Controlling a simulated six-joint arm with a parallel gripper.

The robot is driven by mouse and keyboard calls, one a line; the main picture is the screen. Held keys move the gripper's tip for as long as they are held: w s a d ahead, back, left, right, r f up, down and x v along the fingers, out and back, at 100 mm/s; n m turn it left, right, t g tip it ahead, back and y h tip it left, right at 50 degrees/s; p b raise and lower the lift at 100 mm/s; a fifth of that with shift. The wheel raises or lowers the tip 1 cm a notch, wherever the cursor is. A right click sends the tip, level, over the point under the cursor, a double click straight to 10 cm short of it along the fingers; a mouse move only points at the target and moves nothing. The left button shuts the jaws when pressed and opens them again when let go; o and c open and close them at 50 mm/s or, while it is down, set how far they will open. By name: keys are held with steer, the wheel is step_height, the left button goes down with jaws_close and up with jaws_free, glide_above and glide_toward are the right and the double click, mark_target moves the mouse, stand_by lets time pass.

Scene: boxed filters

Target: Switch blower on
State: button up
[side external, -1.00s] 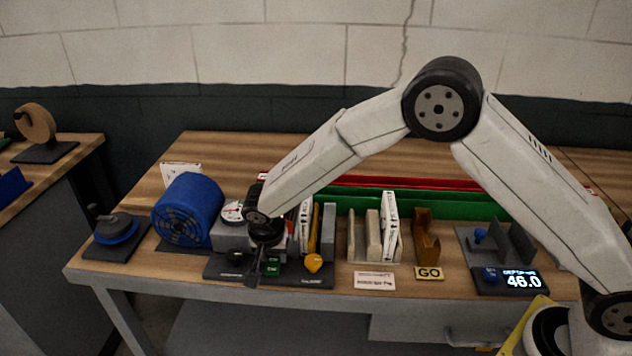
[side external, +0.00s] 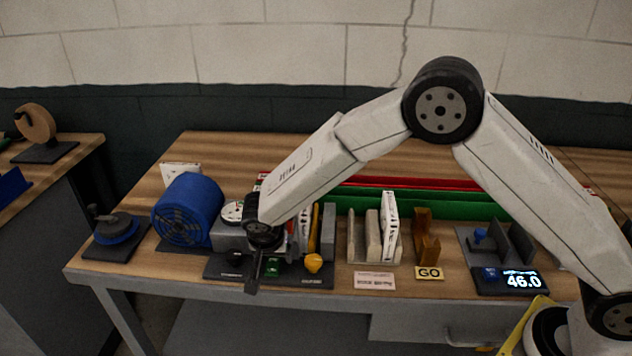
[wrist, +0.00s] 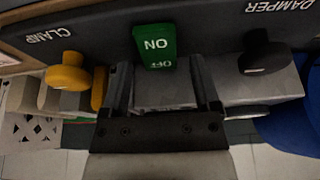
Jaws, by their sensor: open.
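The green switch (wrist: 156,46), marked ON and OFF, sits on the dark control panel between the clamp and damper knobs. It also shows in the side view (side external: 273,267). My gripper (wrist: 160,64) is open and empty. In the wrist view its two fingers stand on either side of the switch in the picture; whether they touch it cannot be told. In the side view the gripper (side external: 254,284) reaches down at the panel's front, close to the switch. The blue blower (side external: 188,210) stands to the left of the panel.
A yellow clamp knob (wrist: 68,71) and a black damper knob (wrist: 265,58) flank the switch. A dial gauge (side external: 232,212) stands behind. Upright filters (side external: 390,222), a GO block (side external: 429,273) and a display reading 46.0 (side external: 522,281) lie to the right.

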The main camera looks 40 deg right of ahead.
mark_target(276, 270)
steer(key=shift+r, duration=0.15)
steer(key=shift+v, duration=3.75)
steer(key=shift+s+d, duration=0.25)
steer(key=shift+d, duration=0.15)
steer(key=s+d+r+n+y, duration=0.1)
steer(key=s+d+n+y, duration=0.2)
steer(key=s+d+n, duration=0.6)
steer(key=s+d, duration=0.9)
steer(key=s, duration=0.2)
steer(key=shift+r, duration=0.15)
